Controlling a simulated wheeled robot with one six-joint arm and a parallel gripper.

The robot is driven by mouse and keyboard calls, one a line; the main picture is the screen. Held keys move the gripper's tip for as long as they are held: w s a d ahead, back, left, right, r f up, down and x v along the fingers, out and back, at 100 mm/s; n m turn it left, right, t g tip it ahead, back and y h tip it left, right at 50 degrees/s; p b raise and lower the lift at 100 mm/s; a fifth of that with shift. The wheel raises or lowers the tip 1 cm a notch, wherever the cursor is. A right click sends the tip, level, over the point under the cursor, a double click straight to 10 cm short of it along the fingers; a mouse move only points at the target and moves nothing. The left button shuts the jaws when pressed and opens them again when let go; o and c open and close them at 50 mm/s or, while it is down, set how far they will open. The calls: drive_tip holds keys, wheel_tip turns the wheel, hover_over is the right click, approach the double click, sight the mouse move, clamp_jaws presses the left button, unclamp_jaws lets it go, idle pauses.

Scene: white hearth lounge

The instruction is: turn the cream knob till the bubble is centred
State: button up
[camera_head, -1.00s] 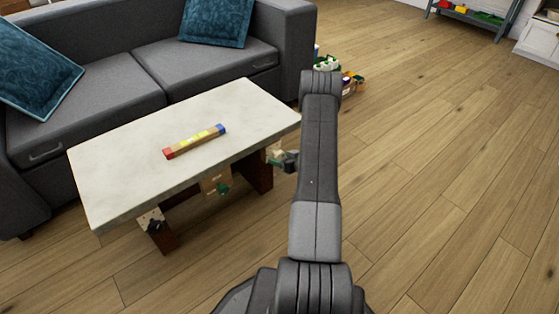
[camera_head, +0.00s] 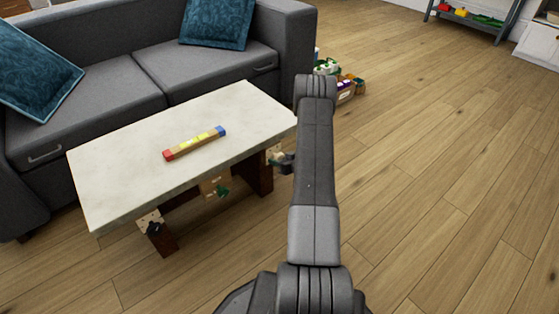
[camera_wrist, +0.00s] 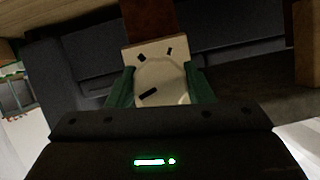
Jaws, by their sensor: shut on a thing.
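The cream knob (camera_wrist: 161,75) is in the wrist view, on a cream plate (camera_wrist: 140,52) with dark marks. My gripper (camera_wrist: 160,88) is shut on the knob, one green finger on each side. In the head view my gripper (camera_head: 284,162) is below the table's right end, partly hidden by my arm. The spirit level (camera_head: 195,143), a wooden bar with a red end, a blue end and yellow windows, lies on the pale table top (camera_head: 120,165). The bubble is too small to make out.
A green knob (camera_head: 223,192) and a black knob (camera_head: 154,228) sit under the table's front edge. A grey sofa (camera_head: 110,85) stands behind the table. Toys (camera_head: 347,88) lie on the floor at the sofa's right end. The wooden floor (camera_head: 450,170) on the right is clear.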

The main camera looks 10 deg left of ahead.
drive_tip(key=shift+f, duration=0.1)
drive_tip(key=n+t+h+b, duration=0.1)
drive_tip(key=n+b, duration=0.2)
drive_tip(key=b, duration=0.1)
drive_tip(key=shift+f+t, duration=0.1)
drive_tip(key=shift+t, duration=0.2)
drive_tip(key=shift+n+t+h+b, duration=0.5)
drive_tip(key=shift+n+t+b, duration=0.1)
drive_tip(key=shift+n, duration=0.5)
drive_tip(key=o, duration=1)
drive_tip(key=shift+r, duration=0.2)
drive_tip(key=p+v, duration=0.4)
drive_tip(key=v, duration=1)
drive_tip(key=shift+a+f, duration=0.1)
